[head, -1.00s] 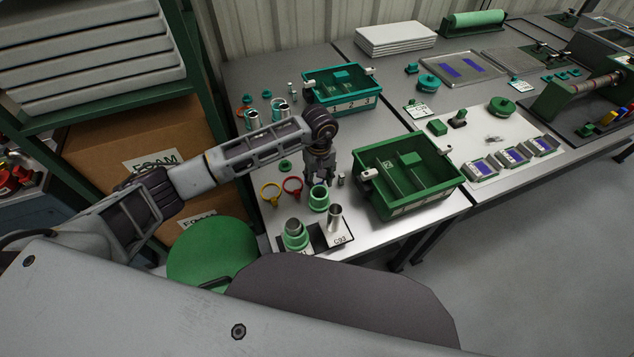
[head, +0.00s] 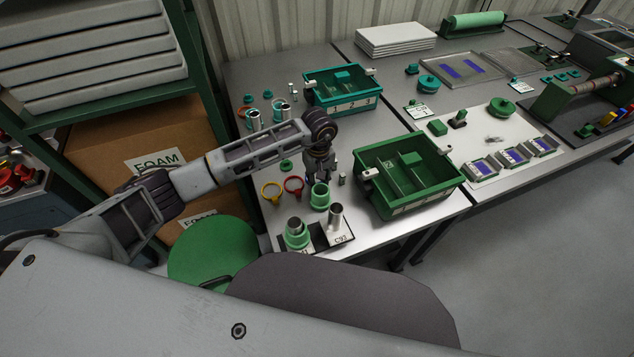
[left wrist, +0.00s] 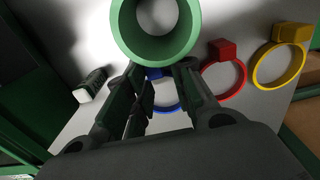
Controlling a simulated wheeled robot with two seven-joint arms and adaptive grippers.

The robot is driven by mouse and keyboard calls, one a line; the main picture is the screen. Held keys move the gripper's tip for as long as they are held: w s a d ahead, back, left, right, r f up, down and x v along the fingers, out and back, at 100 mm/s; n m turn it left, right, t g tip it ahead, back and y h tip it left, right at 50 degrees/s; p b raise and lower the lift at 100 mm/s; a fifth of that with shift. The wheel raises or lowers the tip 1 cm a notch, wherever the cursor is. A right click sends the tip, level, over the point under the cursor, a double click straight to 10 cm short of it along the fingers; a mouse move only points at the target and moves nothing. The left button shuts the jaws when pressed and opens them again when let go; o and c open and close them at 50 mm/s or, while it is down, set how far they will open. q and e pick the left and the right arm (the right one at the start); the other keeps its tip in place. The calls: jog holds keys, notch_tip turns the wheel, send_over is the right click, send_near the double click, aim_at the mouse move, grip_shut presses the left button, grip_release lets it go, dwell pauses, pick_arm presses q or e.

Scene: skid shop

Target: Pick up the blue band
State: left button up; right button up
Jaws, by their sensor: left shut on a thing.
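The blue band (left wrist: 166,107) lies by the fingers of my left gripper (left wrist: 160,72) in the left wrist view. My left gripper is shut on its raised tab, and the fingers cover part of the band. In the head view, my left gripper (head: 320,176) points down at the table behind the green cup, and the blue band is hidden there. A red band (head: 293,185) and a yellow band (head: 271,191) lie to its left in the head view. My right gripper is in neither view.
The open green cup (head: 320,195) stands close to my left gripper; its rim (left wrist: 155,53) looms in the left wrist view. A green divided bin (head: 375,207) is to the right. A black stand (head: 317,238) with metal cylinders is at the front edge.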

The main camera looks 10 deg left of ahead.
pick_arm(q)
jog(key=shift+d+f, duration=0.2)
jog(key=shift+d, duration=0.15)
jog(key=shift+c, duration=0.9)
jog(key=shift+r, duration=0.15)
notch_tip(320, 180, up, 10)
jog(key=shift+a, duration=0.15)
